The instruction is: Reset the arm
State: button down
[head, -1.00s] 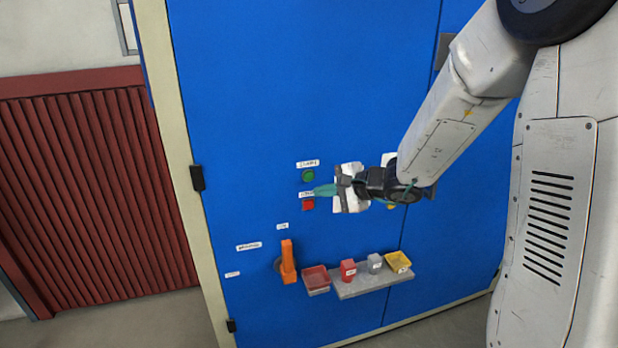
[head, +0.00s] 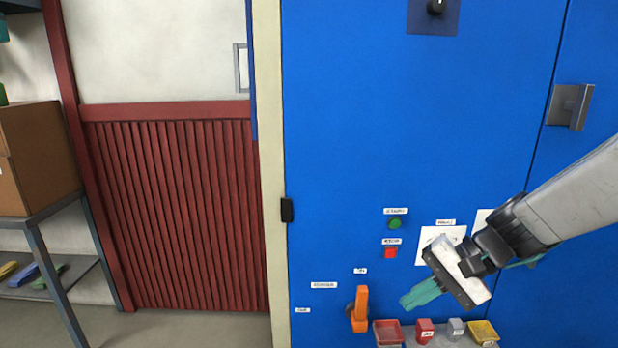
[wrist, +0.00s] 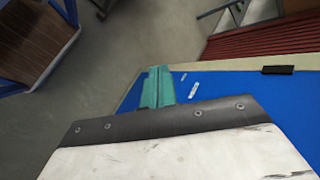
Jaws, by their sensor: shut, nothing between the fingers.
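My gripper (head: 424,293) is in the lower right of the head view, in front of the blue cabinet (head: 420,120). Its teal fingers are together with nothing between them and point down and to the left. In the wrist view the teal fingers (wrist: 157,87) show beyond the white and dark gripper body, with floor and part of the blue panel past them. My arm reaches in from the right edge of the head view.
The cabinet carries a green button (head: 394,223), a red button (head: 390,252), an orange lever (head: 359,309) and a grey handle (head: 569,106). Small bins, including a red tray (head: 388,333), line a low ledge. Left stands a shelf with a cardboard box (head: 38,155).

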jog(key=s+d+r+n+h, duration=0.3)
jog(key=s+d+h, duration=0.1)
jog(key=s, duration=0.4)
jog(key=s+d+r+n+h, duration=0.3)
jog(key=s+r+h, duration=0.1)
jog(key=s, duration=0.5)
jog(key=shift+d+h, duration=0.35)
jog(key=shift+h, duration=0.05)
